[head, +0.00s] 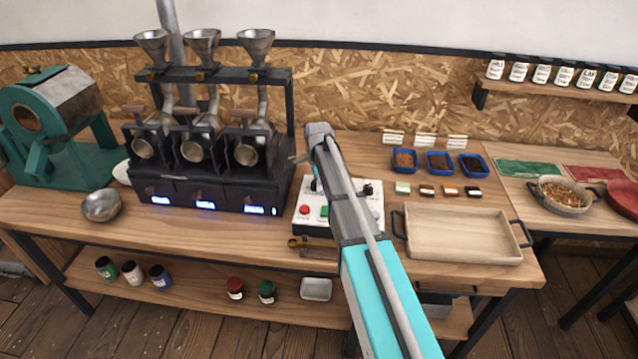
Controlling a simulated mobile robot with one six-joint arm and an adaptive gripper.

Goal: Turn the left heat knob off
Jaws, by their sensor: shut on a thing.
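The white control box (297,215) stands on the bench, partly covered by my arm. It carries a red button (305,210), a green button (324,212) and a dark right knob (368,190). My gripper (315,180) is at the upper left of the box, mostly hidden behind my wrist and forearm. It is shut on the left heat knob, which shows only as a dark patch there. The knob's pointer and setting cannot be made out.
A dark three-barrel roaster (215,190) with lit blue displays stands close left of the box. A wooden tray (465,235) lies to its right. Brass scoops (298,243) lie at the box's front left. Blue bins (438,163) stand behind the tray.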

